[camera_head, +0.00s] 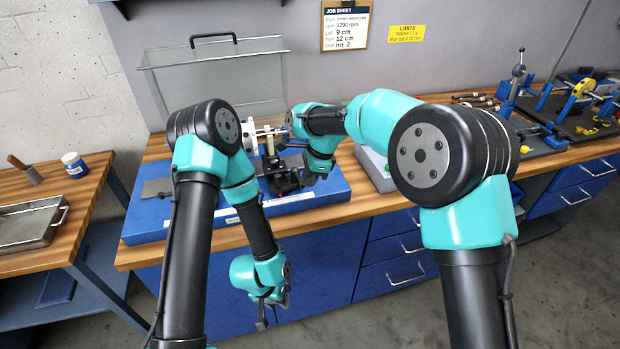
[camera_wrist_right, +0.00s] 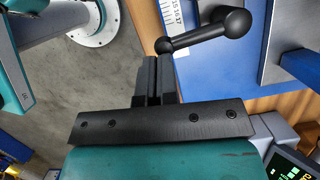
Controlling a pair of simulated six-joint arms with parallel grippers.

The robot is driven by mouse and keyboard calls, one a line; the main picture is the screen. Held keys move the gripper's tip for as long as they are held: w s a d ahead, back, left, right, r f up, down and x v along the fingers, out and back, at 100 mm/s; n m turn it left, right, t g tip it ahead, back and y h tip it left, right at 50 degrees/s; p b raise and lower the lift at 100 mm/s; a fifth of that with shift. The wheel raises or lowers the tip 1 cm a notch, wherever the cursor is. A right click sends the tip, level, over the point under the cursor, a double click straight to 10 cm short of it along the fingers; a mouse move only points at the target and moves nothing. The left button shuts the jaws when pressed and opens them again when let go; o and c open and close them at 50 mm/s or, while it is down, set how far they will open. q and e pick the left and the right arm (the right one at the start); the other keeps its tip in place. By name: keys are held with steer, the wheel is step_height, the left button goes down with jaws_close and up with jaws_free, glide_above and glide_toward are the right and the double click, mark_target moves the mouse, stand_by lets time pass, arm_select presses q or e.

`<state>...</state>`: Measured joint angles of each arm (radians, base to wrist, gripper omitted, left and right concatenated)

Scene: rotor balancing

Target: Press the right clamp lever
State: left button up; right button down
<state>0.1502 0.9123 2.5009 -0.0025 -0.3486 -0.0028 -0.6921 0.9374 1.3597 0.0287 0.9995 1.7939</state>
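In the right wrist view a black lever (camera_wrist_right: 200,34) with a round ball knob crosses the top middle, above a blue base. My right gripper (camera_wrist_right: 156,75) has its two black fingers side by side with almost no gap. Their tips are close below the lever's smaller rounded end; I cannot tell whether they touch it. In the head view my right gripper (camera_head: 316,172) is over the blue machine base (camera_head: 335,185), beside a dark clamp stand (camera_head: 282,182); the lever is hard to make out there. My left gripper (camera_head: 270,303) hangs low in front of the bench, its finger gap unclear.
A clear guard (camera_head: 215,80) stands at the back of the machine. A grey box (camera_head: 375,168) sits to the right of the base. A side table at left holds a metal tray (camera_head: 32,222) and a white and blue jar (camera_head: 74,165). Another rig (camera_head: 580,90) stands far right.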

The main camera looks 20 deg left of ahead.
steer(key=shift+s+d+f, duration=0.1)
steer(key=shift+f, duration=0.25)
arm_select(q)
steer(key=shift+s+a, duration=0.2)
steer(key=shift+a, duration=0.15)
arm_select(e)
steer(key=v, duration=1)
steer(key=shift+r, duration=0.3)
steer(key=s+d+f+n+y, duration=0.1)
steer(key=d+f+n, duration=0.1)
steer(key=d+f, duration=0.95)
steer(key=d+f+n, duration=0.3)
steer(key=d+f, duration=0.6)
steer(key=f, duration=0.6)
steer(key=s+d+f+n+t, duration=0.1)
steer(key=s+d+f+n, duration=0.2)
steer(key=s+d+f, duration=0.3)
steer(key=s+d+f+n+t, duration=0.1)
steer(key=s+d+f+n, duration=0.2)
steer(key=s+d+f, duration=0.4)
steer(key=s+d, duration=0.5)
steer(key=s, duration=0.4)
steer(key=shift+s+d+f, duration=0.2)
steer(key=shift+s+f, duration=0.15)
